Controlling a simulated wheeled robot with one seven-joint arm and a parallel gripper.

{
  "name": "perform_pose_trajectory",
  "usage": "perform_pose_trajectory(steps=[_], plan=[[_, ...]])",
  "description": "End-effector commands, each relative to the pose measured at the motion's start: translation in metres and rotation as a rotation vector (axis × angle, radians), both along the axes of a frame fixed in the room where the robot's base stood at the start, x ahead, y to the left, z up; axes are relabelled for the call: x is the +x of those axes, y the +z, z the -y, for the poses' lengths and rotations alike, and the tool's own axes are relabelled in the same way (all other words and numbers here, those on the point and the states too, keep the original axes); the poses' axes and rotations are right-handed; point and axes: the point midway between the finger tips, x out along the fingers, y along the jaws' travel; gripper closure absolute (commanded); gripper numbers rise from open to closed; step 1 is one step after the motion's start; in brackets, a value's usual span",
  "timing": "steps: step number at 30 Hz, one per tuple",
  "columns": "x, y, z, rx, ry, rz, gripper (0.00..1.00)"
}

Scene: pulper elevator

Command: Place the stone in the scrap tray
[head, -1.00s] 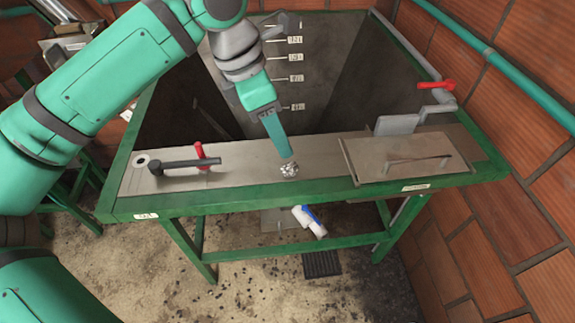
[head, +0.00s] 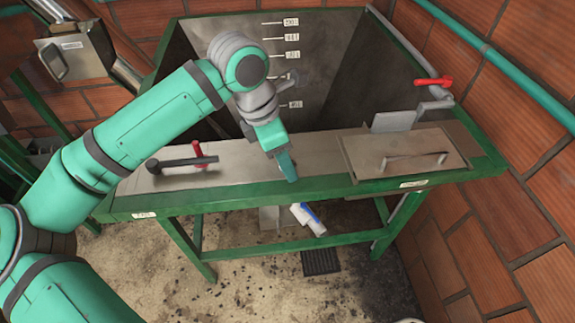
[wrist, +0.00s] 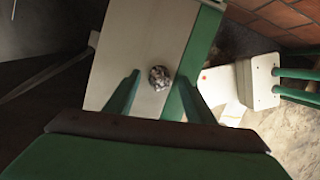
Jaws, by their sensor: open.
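The stone (wrist: 159,77) is a small grey, speckled lump on the pale metal ledge (wrist: 135,60) in the wrist view, near the ledge's green edge. My gripper (head: 287,172) is over the front ledge (head: 235,168) in the head view, pointing down, and hides the stone there. In the wrist view its two green fingers are apart, one on each side of the stone's line. I cannot tell whether they touch it. I cannot pick out a scrap tray for certain in either view.
A dark-handled lever (head: 178,162) and a red handle (head: 198,154) lie left of my gripper. A flat lid with a handle (head: 400,160) is on the right of the ledge. A deep grey bin (head: 300,75) opens behind. A metal box (head: 75,55) stands at upper left.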

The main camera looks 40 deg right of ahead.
Motion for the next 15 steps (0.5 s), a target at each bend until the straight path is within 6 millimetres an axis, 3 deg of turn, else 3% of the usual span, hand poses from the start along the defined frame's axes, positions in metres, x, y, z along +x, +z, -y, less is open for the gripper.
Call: perform_pose_trajectory(steps=[8, 14, 15], plan=[[-0.0001, -0.0037, 0.0009, 0.0, 0.0, 0.001, 0.51], [0.0005, -0.0035, 0.0002, 0.0, 0.002, 0.001, 0.94], [0.0005, -0.0035, 0.0002, 0.0, 0.002, 0.001, 0.94]])
